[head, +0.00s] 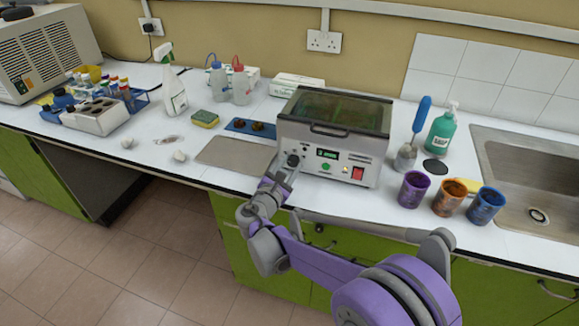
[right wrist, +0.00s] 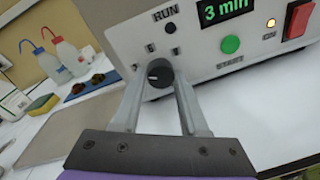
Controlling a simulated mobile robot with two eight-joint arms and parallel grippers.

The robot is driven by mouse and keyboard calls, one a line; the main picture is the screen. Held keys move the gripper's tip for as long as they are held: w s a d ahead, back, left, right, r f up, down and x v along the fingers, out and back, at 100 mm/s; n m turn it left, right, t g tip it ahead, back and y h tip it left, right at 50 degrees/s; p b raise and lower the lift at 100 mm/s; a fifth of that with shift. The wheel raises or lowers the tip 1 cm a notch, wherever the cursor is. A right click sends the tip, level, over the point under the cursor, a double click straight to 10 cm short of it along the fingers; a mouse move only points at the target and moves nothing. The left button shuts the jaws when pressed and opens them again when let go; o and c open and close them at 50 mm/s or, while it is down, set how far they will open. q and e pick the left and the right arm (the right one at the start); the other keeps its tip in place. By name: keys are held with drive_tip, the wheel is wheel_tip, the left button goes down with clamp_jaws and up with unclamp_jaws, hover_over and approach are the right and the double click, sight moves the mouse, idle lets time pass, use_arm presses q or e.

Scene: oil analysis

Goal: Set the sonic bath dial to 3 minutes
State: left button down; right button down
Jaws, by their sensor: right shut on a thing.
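The sonic bath (head: 335,132) is a grey metal box with a dark lid, standing on the white counter. Its black dial (right wrist: 159,73) is at the left of the front panel, below the RUN label. The green display (right wrist: 224,10) reads "3 min" in the right wrist view, and it also shows in the head view (head: 327,153). My right gripper (head: 291,165) is at the dial, with its two fingers shut on the dial's sides in the right wrist view (right wrist: 160,82). My left gripper is not in view.
A green start button (right wrist: 230,44) and a red switch (right wrist: 299,18) are right of the dial. A grey mat (head: 235,154) lies left of the bath. Purple, orange and blue cups (head: 413,189) stand to the right, before the sink (head: 530,170).

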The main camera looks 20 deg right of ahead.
drive_tip(key=shift+c, duration=2.2)
unclamp_jaws()
drive_tip(key=v, duration=1)
drive_tip(key=shift+s+a, duration=0.25)
drive_tip(key=shift+s, duration=0.05)
